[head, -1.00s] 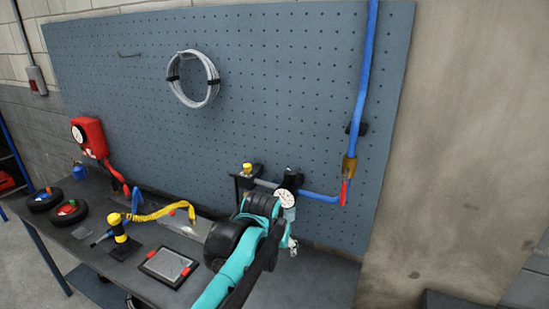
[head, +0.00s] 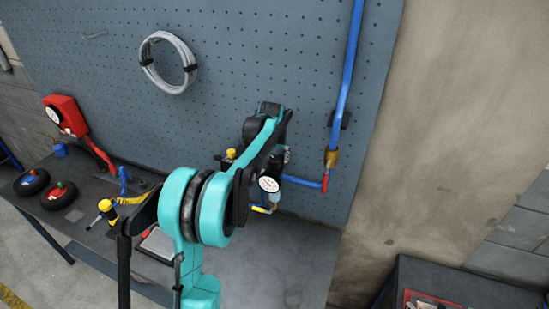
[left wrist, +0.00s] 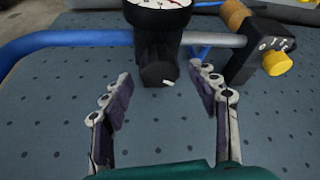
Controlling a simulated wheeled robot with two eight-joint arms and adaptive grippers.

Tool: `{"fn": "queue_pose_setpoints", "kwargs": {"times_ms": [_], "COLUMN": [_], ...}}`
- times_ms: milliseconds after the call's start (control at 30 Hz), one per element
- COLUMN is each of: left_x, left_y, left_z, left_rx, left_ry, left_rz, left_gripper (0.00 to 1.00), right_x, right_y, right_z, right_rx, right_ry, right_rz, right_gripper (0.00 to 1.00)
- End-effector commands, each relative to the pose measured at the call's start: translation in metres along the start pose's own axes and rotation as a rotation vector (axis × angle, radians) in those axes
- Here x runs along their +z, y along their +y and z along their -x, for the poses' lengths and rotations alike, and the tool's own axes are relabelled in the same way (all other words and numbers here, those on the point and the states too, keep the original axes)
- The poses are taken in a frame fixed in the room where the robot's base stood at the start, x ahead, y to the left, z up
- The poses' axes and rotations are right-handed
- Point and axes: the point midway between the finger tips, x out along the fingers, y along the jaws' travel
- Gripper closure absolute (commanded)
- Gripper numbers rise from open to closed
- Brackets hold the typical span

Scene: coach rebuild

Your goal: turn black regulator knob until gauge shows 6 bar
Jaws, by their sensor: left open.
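The black regulator knob (left wrist: 158,72) has a white mark and sits on the regulator body below the gauge in the left wrist view. The gauge (head: 268,184) has a white dial in the head view. Its dial (left wrist: 157,4) is cut off at the top of the left wrist view, so I cannot read its pressure. My left gripper (left wrist: 161,78) is open, one finger on each side of the knob, with visible gaps to it. In the head view my arm hides the knob and most of the gripper. My right gripper is not in view.
A blue pipe (head: 345,90) runs down the pegboard (head: 230,60) to a brass fitting with a red lever (head: 325,180). A yellow knob (left wrist: 277,62) is on a black valve beside the regulator. The bench (head: 290,245) below is clear at its right end.

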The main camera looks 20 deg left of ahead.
Motion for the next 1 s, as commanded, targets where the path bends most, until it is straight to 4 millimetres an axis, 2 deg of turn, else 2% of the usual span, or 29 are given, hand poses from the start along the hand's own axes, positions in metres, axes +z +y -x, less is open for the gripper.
{"fn": "queue_pose_setpoints", "kwargs": {"times_ms": [200, 467, 667, 1000], "left_x": [0.0, 0.0, 0.0, 0.0], "left_y": [0.0, 0.0, 0.0, 0.0], "left_z": [-0.018, -0.02, -0.02, -0.02], "left_rx": [0.0, 0.0, 0.0, 0.01], "left_ry": [0.0, 0.0, 0.0, 0.0], "left_rz": [0.0, 0.0, 0.0, -0.024], "left_gripper": [0.4, 0.4, 0.9, 0.9], "right_x": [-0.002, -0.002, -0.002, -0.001], "right_y": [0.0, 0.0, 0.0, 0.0], "right_z": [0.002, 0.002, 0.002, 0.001], "right_rx": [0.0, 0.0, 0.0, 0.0], "right_ry": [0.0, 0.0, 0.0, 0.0], "right_rz": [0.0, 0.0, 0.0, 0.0], "right_gripper": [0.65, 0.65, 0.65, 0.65]}}
